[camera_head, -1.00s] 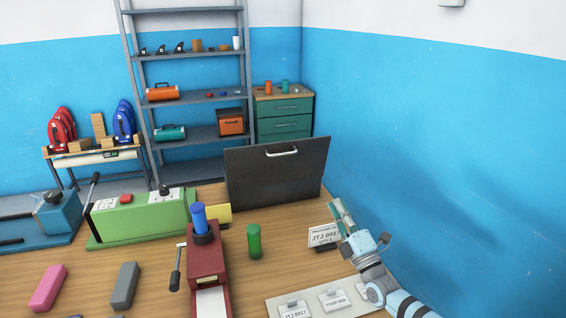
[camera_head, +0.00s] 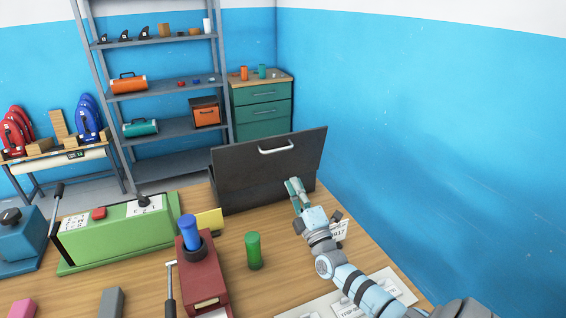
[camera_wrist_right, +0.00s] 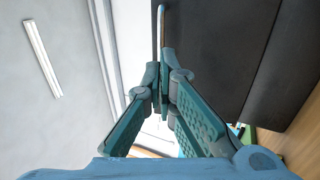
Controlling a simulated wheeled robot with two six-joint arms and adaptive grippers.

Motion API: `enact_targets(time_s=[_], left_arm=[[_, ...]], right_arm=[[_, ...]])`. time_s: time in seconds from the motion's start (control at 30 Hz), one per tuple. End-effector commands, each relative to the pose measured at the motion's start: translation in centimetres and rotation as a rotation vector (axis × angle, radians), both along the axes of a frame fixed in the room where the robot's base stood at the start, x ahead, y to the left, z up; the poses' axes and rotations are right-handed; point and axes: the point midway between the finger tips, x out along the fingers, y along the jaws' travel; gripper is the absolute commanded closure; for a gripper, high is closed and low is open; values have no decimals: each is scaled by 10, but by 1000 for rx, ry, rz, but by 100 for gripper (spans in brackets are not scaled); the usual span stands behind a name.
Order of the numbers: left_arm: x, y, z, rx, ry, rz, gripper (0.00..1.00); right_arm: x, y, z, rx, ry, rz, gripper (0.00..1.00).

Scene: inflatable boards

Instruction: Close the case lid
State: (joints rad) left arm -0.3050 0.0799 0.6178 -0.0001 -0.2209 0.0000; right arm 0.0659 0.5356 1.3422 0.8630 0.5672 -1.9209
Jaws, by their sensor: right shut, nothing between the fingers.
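The dark grey case (camera_head: 240,190) stands at the back of the wooden table. Its lid (camera_head: 235,161) is raised and carries a pale metal handle (camera_head: 275,149) near its top edge. A darker face shows below the lid. My right gripper (camera_head: 294,184) is shut and empty, in front of the case's right part, below and right of the handle. In the right wrist view, my teal fingers (camera_wrist_right: 160,80) come together beside the dark lid (camera_wrist_right: 215,45), with the handle (camera_wrist_right: 161,25) beyond their tips. I cannot tell whether they touch the lid. My left gripper is out of view.
A green cylinder (camera_head: 253,251), a red device (camera_head: 203,270) with a blue cylinder, and a green machine (camera_head: 120,232) stand left of my right arm. A label card (camera_head: 340,231) is partly hidden behind my wrist. The blue wall is close on the right.

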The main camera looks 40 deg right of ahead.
Motion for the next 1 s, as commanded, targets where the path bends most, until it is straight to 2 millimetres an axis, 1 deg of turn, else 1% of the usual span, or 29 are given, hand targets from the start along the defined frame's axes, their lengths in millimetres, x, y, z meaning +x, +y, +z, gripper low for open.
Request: enact_targets(time_s=[0.03, 0.2, 0.3, 0.43, 0.6, 0.87, 1.0], left_arm=[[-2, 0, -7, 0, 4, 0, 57], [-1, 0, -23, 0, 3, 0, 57], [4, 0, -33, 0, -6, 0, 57], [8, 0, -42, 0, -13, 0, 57], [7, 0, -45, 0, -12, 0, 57], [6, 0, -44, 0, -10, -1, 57], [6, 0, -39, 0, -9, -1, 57]], right_arm=[[10, -3, 2, -1, -4, -1, 100], [42, -14, 15, 0, -3, -2, 100], [57, -20, 23, 0, -4, -4, 100], [72, -25, 30, -1, -2, -4, 100], [79, -28, 35, 0, 1, -4, 100], [79, -28, 37, 0, 1, -4, 100], [81, -28, 39, 3, 8, -3, 100]])
